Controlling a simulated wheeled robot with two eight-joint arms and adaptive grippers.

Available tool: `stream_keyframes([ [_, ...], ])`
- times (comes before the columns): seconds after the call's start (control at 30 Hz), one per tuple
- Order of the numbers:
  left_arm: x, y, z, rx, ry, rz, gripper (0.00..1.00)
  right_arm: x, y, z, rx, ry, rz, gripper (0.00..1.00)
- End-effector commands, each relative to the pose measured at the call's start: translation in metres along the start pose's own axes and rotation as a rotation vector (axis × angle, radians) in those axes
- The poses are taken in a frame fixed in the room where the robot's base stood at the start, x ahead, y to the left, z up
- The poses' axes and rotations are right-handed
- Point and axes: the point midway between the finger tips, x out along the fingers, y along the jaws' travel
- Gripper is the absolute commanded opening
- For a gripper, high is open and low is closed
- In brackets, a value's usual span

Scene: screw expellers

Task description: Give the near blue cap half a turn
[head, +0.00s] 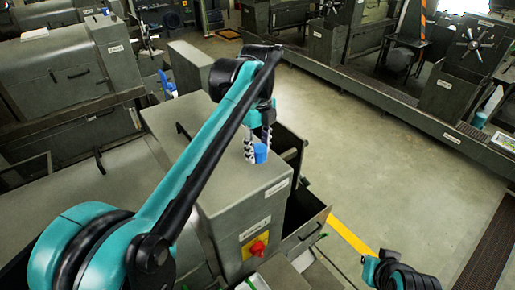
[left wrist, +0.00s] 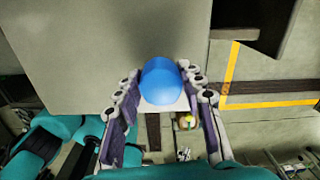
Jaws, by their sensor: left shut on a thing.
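The near blue cap (head: 261,154) is at the grey cabinet's top, near its right edge. My left gripper (head: 256,146) reaches down from above and is shut on this cap. In the left wrist view the cap (left wrist: 161,80) sits between the two fingertips of the left gripper (left wrist: 161,92), with a white part just below it. The fingers hide some of the cap's sides. Another blue object (head: 166,83) stands farther back on the left, apart from my gripper. My right gripper is not seen; a teal and black arm part of mine shows at the lower right.
The grey cabinet (head: 225,190) has a red knob (head: 258,248) on a yellow plate on its front. Open drawers (head: 308,222) jut out on its right. Clear floor (head: 370,160) with a yellow line lies to the right. Machines line the back.

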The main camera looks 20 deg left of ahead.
Motion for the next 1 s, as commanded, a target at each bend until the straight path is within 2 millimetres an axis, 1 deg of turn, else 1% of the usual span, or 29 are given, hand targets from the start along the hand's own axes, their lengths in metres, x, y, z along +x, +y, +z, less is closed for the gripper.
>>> stream_keyframes([
  [0.2,0.001,0.0001,-0.0012,0.032,0.003,0.001,0.1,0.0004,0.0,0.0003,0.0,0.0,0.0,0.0],
  [0.57,0.0012,0.0002,-0.0014,0.036,0.004,0.002,0.1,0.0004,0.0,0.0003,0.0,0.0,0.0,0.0],
  [0.6,0.0013,0.0002,-0.0014,0.036,0.004,0.002,0.44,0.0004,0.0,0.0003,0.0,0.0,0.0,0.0],
  [0.67,0.0012,0.0002,-0.0013,0.035,0.004,0.001,0.6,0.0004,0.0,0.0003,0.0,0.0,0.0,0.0],
  [1.0,-0.0014,0.0001,-0.0005,0.034,0.002,0.001,0.6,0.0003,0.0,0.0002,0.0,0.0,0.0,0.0],
])
